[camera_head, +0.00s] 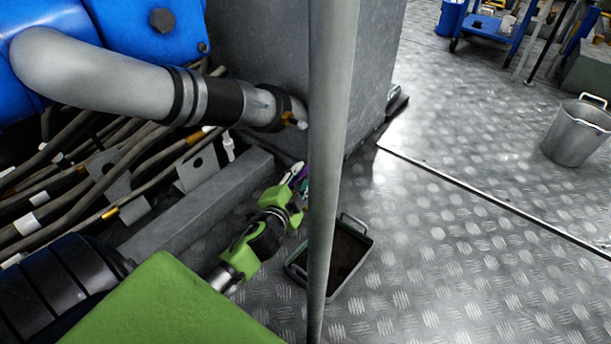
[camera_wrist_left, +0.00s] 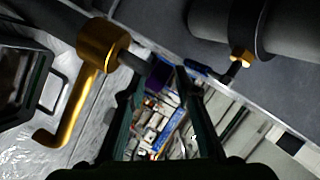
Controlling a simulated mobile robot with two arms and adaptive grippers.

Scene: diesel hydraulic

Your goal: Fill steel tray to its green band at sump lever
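The steel tray (camera_head: 352,279) sits on the floor, partly hidden behind a vertical pole. In the left wrist view the tray's rim (camera_wrist_left: 46,88) shows at the left edge. A brass lever (camera_wrist_left: 78,104) with a round hub hangs from a dark stem, left of the fingers. My left gripper (camera_head: 300,180) is above and just left of the tray, partly behind the pole. In the wrist view its dark fingers (camera_wrist_left: 160,82) stand apart, with a small purple piece near the tips. My right gripper is not in view.
The grey pole (camera_head: 331,120) stands close in front. A large grey pipe (camera_head: 100,68) and cables fill the left. A metal bucket (camera_head: 575,136) stands at the right and a blue cart (camera_head: 490,35) at the back. The tread-plate floor between is clear.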

